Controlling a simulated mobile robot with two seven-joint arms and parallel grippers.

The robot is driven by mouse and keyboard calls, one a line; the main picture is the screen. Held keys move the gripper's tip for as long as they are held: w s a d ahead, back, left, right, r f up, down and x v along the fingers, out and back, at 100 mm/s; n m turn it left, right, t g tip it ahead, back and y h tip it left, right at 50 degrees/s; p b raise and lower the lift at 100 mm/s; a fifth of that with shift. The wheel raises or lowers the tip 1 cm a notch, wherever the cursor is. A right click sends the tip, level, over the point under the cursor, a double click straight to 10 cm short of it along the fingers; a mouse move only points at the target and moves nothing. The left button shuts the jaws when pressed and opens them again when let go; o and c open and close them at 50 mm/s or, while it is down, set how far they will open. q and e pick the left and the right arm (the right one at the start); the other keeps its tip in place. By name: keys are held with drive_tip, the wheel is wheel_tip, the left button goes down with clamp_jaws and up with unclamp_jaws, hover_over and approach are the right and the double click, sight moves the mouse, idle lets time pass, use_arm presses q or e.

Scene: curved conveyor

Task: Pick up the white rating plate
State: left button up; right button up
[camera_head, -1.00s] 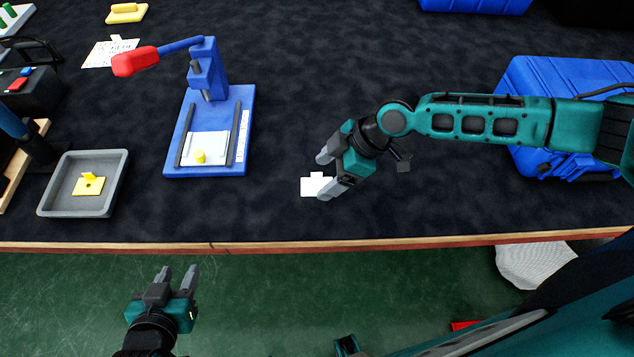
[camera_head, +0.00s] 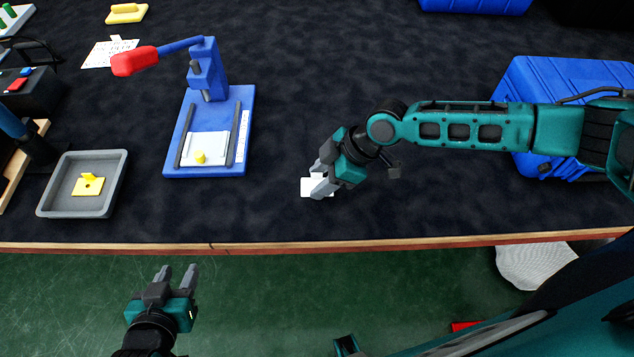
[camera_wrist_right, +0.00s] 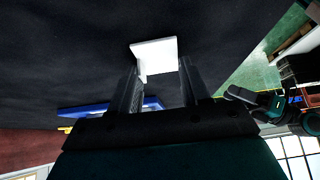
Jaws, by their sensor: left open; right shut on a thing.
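The white rating plate (camera_head: 307,188) lies on the dark table near its front edge, partly hidden by my right gripper (camera_head: 318,180). In the right wrist view the plate (camera_wrist_right: 154,55) shows at the fingertips of the right gripper (camera_wrist_right: 158,75), with part of it between the two fingers. The right gripper is shut on the plate. I cannot tell whether the plate is clear of the table. My left gripper (camera_head: 178,274) is open and empty, in front of the table edge over the green floor.
A blue press (camera_head: 245,165) with a red handle stands left of the plate. A grey tray (camera_head: 115,170) with a yellow piece is further left. A blue case (camera_head: 545,75) stands at the right. The table between press and right gripper is clear.

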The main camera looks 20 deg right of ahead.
drive_tip(key=shift+c, duration=0.6)
drive_tip(key=shift+r, duration=0.1)
